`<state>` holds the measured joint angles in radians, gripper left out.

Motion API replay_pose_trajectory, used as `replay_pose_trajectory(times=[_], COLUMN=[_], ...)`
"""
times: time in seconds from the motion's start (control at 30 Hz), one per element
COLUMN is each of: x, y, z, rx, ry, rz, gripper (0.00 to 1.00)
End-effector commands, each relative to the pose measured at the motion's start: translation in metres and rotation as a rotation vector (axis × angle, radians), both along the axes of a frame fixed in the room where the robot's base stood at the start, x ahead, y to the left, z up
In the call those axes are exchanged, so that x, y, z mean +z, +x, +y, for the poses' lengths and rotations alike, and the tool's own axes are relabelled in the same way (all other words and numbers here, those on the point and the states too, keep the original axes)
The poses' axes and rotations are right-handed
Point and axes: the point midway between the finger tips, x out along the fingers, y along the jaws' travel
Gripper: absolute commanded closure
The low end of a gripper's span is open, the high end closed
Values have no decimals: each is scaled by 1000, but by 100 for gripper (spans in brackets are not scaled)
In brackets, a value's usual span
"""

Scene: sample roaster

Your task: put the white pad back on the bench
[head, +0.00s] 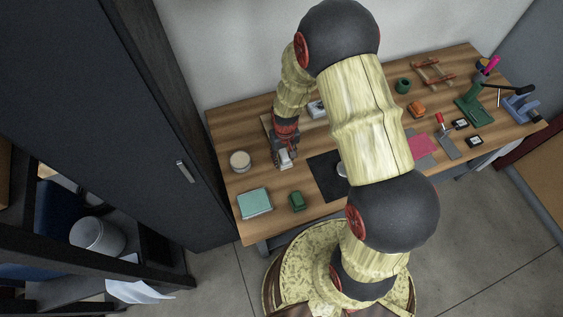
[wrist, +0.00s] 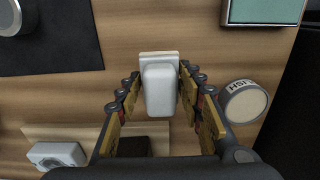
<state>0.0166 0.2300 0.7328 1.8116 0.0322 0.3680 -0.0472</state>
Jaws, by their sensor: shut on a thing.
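The white pad (wrist: 158,88) is a small white block with rounded edges, held between the two fingers of my gripper (wrist: 160,95) in the wrist view. My gripper (head: 285,150) is shut on it. In the head view the white pad (head: 286,159) shows at the gripper's tip, over the left part of the wooden bench (head: 232,184). It is low over the bench top; I cannot tell whether it touches the wood.
A round pale tin (head: 240,161) and a teal box (head: 254,203) stand left of the gripper. A white device (wrist: 56,155) sits behind. Bare wood surrounds the pad.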

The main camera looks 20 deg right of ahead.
Motion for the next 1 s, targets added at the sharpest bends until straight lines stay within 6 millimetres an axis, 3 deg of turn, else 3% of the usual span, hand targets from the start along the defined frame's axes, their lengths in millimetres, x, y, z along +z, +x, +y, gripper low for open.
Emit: replay_pose_trajectory(times=[0.27, 0.5, 0.9, 0.93, 1.0], x=[-16, -48, -52, -51, -51], y=[13, 14, 14, 14, 14], z=[4, 4, 4, 4, 4], rx=[0, -1, -1, -1, -1], ry=[0, 0, 0, 0, 0], rz=[0, 2, 0, 1, 0], gripper=[86, 86, 86, 61, 57])
